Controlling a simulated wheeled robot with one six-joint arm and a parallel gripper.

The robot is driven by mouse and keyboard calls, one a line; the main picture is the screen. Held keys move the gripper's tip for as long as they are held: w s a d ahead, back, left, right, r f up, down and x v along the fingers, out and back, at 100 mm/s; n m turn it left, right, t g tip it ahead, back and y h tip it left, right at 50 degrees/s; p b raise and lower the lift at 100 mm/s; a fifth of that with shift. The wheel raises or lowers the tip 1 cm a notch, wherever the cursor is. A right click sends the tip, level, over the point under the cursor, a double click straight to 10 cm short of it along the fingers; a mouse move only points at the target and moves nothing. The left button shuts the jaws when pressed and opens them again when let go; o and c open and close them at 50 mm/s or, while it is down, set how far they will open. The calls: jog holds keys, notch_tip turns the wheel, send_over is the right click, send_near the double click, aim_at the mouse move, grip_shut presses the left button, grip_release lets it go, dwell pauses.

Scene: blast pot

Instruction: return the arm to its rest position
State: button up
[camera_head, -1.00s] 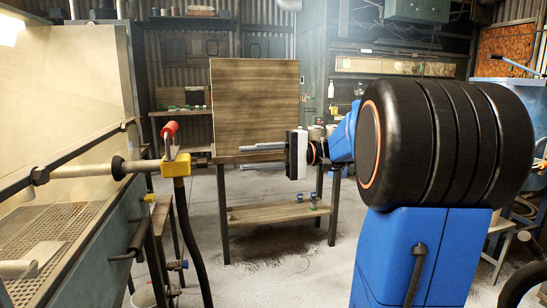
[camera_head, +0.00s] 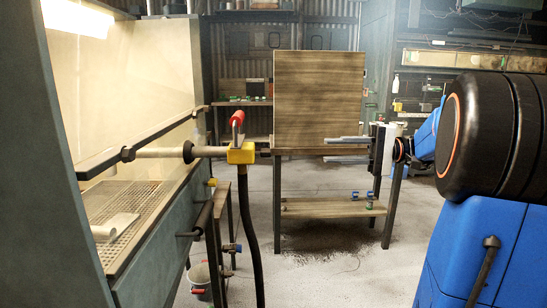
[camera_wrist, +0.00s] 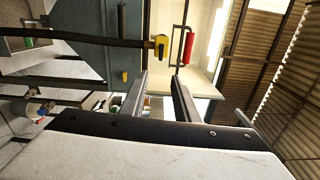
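My gripper (camera_head: 338,148) is at the end of my blue and black arm in the head view, in front of the wooden board. Its two grey fingers point left and are parallel, with a clear gap between them. Nothing is held between them. In the wrist view my gripper (camera_wrist: 162,85) also shows its two fingers apart, with only background between them. The arm is bent and held out from the blue body at the right. The yellow valve block (camera_head: 241,153) with its red lever (camera_head: 237,119) stands left of the fingertips, well apart from them.
The blast cabinet (camera_head: 62,150) fills the left side, with a mesh floor (camera_head: 125,203) inside. A black hose (camera_head: 250,215) hangs from the valve block. A tall wooden board (camera_head: 320,98) stands on a bench with a lower shelf (camera_head: 330,207). A bucket (camera_head: 200,277) stands on the floor.

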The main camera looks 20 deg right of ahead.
jog(key=s+a+f+g+h, duration=0.4)
jog(key=s+a+f+h, duration=0.45)
jog(key=a+f, duration=0.65)
jog(key=s+d+f+n+t+h, duration=0.3)
jog(key=s+f+h, duration=0.5)
jog(key=s+f, duration=0.3)
jog(key=shift+s+d+f+n+h, duration=0.4)
jog(key=shift+d+f+n, duration=0.2)
jog(key=shift+d+f, duration=0.25)
jog(key=shift+s, duration=0.1)
